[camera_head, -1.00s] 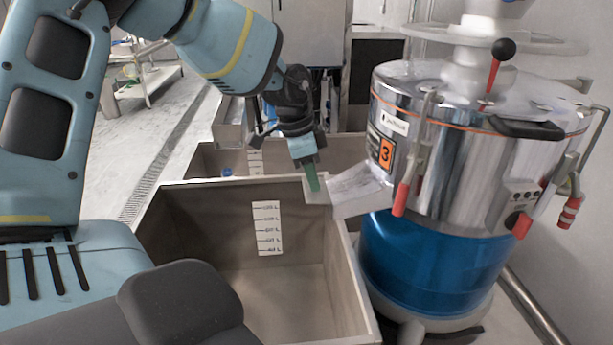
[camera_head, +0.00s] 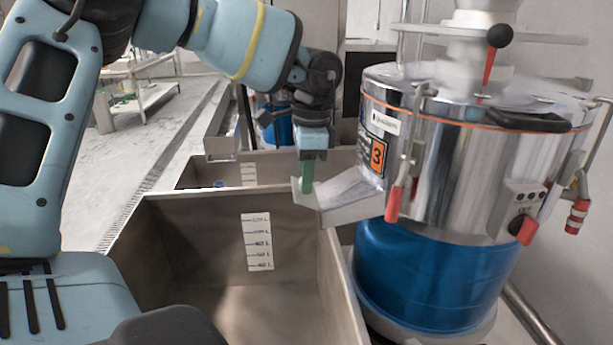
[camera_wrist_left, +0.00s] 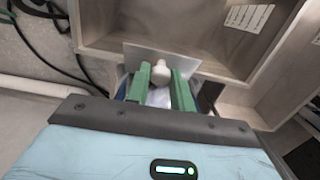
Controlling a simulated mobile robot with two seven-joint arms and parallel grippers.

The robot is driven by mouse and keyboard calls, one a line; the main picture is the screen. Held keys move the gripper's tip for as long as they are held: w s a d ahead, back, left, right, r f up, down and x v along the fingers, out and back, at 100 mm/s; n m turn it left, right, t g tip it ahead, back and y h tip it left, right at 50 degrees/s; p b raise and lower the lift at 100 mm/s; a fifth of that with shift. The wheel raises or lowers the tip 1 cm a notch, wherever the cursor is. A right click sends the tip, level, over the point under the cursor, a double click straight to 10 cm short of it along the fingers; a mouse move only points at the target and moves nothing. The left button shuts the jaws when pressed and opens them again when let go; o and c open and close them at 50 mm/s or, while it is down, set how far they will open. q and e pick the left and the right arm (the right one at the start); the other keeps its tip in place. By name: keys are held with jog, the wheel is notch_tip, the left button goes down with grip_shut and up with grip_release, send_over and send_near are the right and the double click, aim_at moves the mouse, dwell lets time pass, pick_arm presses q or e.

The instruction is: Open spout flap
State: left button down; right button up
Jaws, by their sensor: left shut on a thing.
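The grinder (camera_head: 455,170) is a shiny steel drum on a blue base, with a metal spout (camera_head: 352,203) sticking out to its left. At the spout's end is a pale spout flap (camera_head: 305,202), which shows as a flat plate in the left wrist view (camera_wrist_left: 200,66). My left gripper (camera_head: 306,188) comes down from above onto the flap. In the left wrist view its green fingers (camera_wrist_left: 162,88) are shut on the flap's small whitish knob (camera_wrist_left: 160,71). The fingers partly hide the flap in the head view. My right gripper is out of view.
An open steel bin (camera_head: 345,290) with a level scale stands below the spout's end. A second bin (camera_head: 195,177) is behind it. Red-handled clamps (camera_head: 396,203) hang on the drum's side. Open floor lies at the left.

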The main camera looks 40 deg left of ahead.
pick_arm(q)
jog(key=shift+r, duration=0.15)
jog(key=c, duration=1.2)
grip_release()
jog(key=shift+c, duration=0.2)
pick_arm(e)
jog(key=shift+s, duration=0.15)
pick_arm(q)
jog(key=r, duration=0.6)
jog(key=shift+w+d+r+b, duration=0.15)
jog(key=shift+w+r+b, duration=0.05)
jog(key=shift+r+b, duration=0.2)
jog(key=shift+r, duration=0.45)
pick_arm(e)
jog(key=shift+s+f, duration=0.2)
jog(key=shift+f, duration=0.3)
